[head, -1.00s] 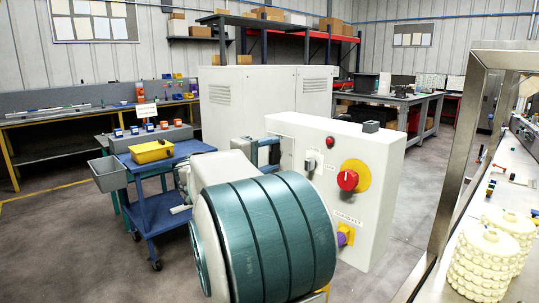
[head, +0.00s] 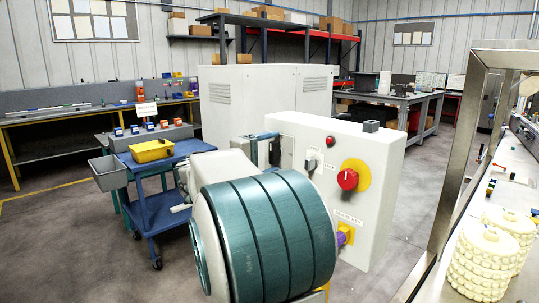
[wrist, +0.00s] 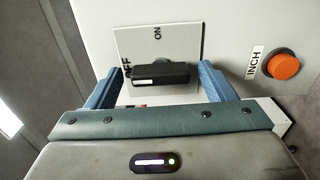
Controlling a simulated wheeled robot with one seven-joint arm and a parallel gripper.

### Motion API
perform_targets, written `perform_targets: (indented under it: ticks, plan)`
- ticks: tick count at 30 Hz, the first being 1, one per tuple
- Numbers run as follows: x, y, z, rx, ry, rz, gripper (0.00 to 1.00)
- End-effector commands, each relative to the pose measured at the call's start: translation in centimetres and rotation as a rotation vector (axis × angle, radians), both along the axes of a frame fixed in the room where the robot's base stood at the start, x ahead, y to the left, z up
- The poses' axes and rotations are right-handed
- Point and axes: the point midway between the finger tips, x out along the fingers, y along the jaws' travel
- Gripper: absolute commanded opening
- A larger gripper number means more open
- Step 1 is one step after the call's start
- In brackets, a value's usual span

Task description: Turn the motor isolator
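In the wrist view a black handle (wrist: 158,74) sits across a pale plate (wrist: 185,45) marked OFF at the left and ON at the top. The handle lies level in the picture, with a white stripe on it. My gripper (wrist: 157,83) is open, with one blue finger on each side of the handle and a visible gap at both sides. In the head view my gripper (head: 268,147) is at the left side of the grey control box (head: 375,160); that side's handle is hidden there.
An orange button (wrist: 284,66) labelled INCH is right of the handle. A blue trolley (head: 158,205) stands left of my arm.

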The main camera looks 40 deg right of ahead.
Motion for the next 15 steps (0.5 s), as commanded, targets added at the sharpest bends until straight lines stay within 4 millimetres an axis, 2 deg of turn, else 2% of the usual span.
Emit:
perform_targets:
  ticks: [4,7,15]
  plan:
    - [0.0,0.7,-0.1,0.001,-0.001,0.002,0.76]
    - [-0.1,2.1,-0.1,0.001,-0.001,0.004,0.76]
    - [-0.5,8.3,-0.1,0.000,0.000,0.005,0.76]
